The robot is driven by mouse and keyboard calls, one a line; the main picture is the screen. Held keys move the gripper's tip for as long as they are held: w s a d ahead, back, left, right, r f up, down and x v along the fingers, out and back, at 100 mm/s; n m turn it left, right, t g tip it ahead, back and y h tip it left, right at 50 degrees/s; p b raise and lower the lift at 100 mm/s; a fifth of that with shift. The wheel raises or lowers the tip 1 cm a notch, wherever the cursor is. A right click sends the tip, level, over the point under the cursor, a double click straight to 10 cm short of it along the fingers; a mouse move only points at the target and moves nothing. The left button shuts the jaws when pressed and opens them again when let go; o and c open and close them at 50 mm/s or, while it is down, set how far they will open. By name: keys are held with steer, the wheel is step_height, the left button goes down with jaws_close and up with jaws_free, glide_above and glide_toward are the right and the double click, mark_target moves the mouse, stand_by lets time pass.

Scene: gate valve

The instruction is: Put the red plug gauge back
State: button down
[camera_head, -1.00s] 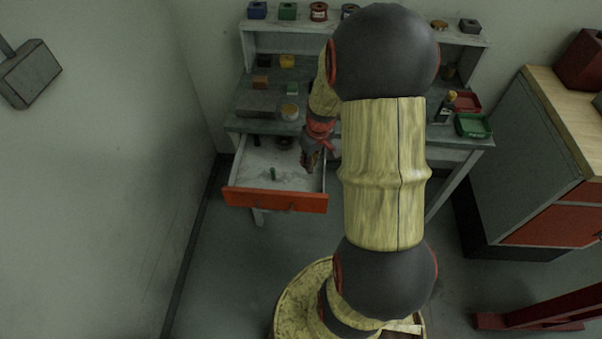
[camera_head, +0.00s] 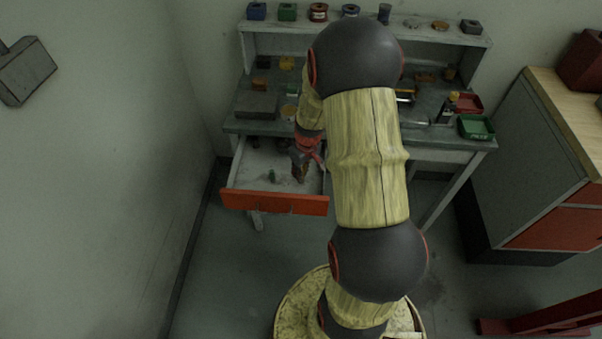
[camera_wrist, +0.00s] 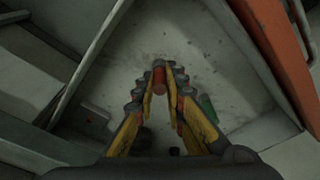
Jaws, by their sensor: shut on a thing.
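My gripper (camera_head: 299,178) is down at the open drawer (camera_head: 272,203) of the workbench, over its right part. In the wrist view my gripper (camera_wrist: 170,68) is shut on a small red cylinder, the red plug gauge (camera_wrist: 158,79), held between the fingertips. The fingers hide part of it, and I cannot tell whether its lower end touches the drawer floor. A green upright plug (camera_head: 271,176) stands in the drawer to the left of my gripper. It also shows in the wrist view (camera_wrist: 207,107), right of the fingers.
The drawer's pale floor is mostly bare, with dark items towards the back. The workbench (camera_head: 240,126) above carries blocks and tins. A red tray and a green tray (camera_head: 475,127) sit at its right end. A grey cabinet (camera_head: 520,165) stands to the right.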

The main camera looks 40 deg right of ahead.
steer(key=shift+f, duration=0.2)
steer(key=c, duration=1.8)
jaws_free()
steer(key=shift+c, duration=0.2)
steer(key=shift+r, duration=0.15)
step_height(320, 180, up, 12)
steer(key=s+p, duration=0.2)
steer(key=p, duration=0.1)
steer(key=w+a+r+t, duration=0.1)
steer(key=a+r, duration=0.7)
steer(key=r, duration=0.1)
steer(key=s+a+r+t, duration=0.1)
steer(key=s+a+r, duration=0.5)
steer(key=a, duration=0.3)
steer(key=s+a+r+n+t, duration=0.1)
steer(key=s+a+r, duration=0.6)
steer(key=a, duration=0.3)
steer(key=shift+s+r+t, duration=0.25)
steer(key=shift+r+t, duration=0.15)
steer(key=shift+r, duration=0.1)
